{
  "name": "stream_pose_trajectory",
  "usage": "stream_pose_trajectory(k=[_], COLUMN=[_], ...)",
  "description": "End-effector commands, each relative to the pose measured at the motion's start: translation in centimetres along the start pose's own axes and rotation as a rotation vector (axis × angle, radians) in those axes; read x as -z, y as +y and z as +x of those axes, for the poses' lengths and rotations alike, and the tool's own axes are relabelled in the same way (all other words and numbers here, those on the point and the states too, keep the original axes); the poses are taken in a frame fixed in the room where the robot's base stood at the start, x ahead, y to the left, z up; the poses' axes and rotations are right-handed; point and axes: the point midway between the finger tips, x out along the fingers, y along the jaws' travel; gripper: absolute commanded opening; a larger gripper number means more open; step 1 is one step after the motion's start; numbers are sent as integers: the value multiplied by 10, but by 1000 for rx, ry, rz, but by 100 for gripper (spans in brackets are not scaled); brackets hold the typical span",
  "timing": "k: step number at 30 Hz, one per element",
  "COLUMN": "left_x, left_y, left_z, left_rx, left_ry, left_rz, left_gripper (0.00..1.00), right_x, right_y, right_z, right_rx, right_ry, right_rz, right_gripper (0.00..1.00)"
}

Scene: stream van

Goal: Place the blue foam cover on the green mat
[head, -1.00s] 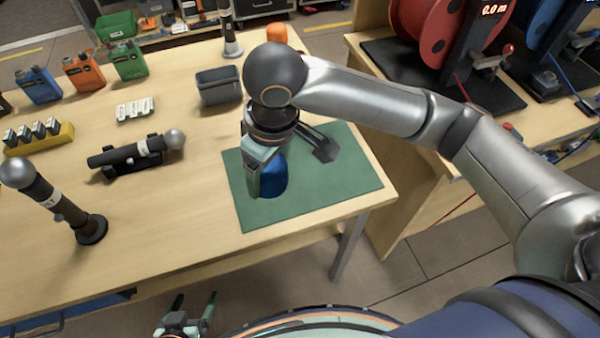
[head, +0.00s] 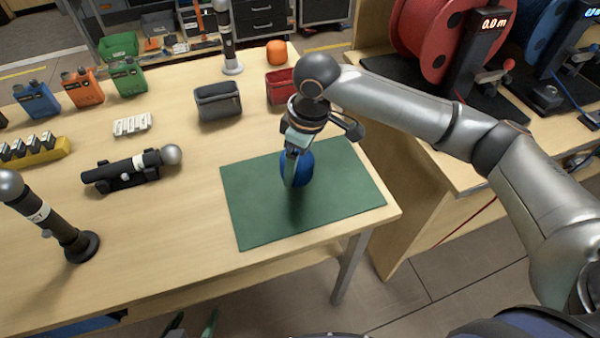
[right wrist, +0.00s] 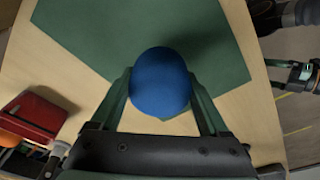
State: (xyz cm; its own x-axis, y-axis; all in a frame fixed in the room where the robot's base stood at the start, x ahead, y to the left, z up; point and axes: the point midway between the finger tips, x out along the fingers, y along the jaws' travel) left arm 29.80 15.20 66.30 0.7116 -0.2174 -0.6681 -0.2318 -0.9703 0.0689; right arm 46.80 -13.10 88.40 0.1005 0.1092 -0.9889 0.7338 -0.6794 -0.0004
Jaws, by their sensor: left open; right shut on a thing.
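The blue foam cover (head: 306,171) is rounded and held between the fingers of my right gripper (head: 297,170). It also shows in the right wrist view (right wrist: 160,84), with a finger on each side of it. The green mat (head: 250,215) lies flat near the table's front right corner. The cover appears over the mat, with a dark shadow below it; the exact gap cannot be told. The mat also shows in the right wrist view (right wrist: 90,25). My left gripper (head: 193,325) is open at the bottom edge of the head view, off the table, mostly cut off.
A red bin (head: 280,88) and a grey bin (head: 218,104) stand behind the mat. A black microphone (head: 130,168) lies in a cradle to its left, and another stands on a base (head: 80,246). The mat's surface around the cover is clear.

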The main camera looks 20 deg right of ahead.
Motion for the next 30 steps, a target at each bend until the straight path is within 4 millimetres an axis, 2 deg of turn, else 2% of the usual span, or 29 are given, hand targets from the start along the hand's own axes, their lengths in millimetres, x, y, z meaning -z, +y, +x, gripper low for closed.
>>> stream_pose_trajectory(k=[5, 9, 11, 21, 22, 27, 30], left_x=[-1, -3, -4, 2, 1, 0, -2], left_y=[0, 2, 3, 4, 4, 4, 4], left_z=[2, 4, 4, 1, 1, 2, 2], left_rx=[-2, -5, -7, -10, -10, -9, -9], left_ry=[1, -4, -6, 1, 2, 3, -2], left_rz=[1, 1, 2, 2, 2, 2, 2], left_gripper=[86, 86, 86, 86, 86, 86, 86], right_x=[-4, -7, -8, -8, -8, -8, -8], right_y=[10, 9, 9, 9, 9, 9, 9], right_z=[13, 35, 40, 42, 43, 43, 42], right_rx=[-2, -1, -1, -1, -1, -1, -1], right_ry=[-3, -4, -1, -2, -1, -1, -1], right_rz=[4, 0, 0, 1, 1, 1, 0], right_gripper=[12, 12, 12, 12, 80, 99, 100])
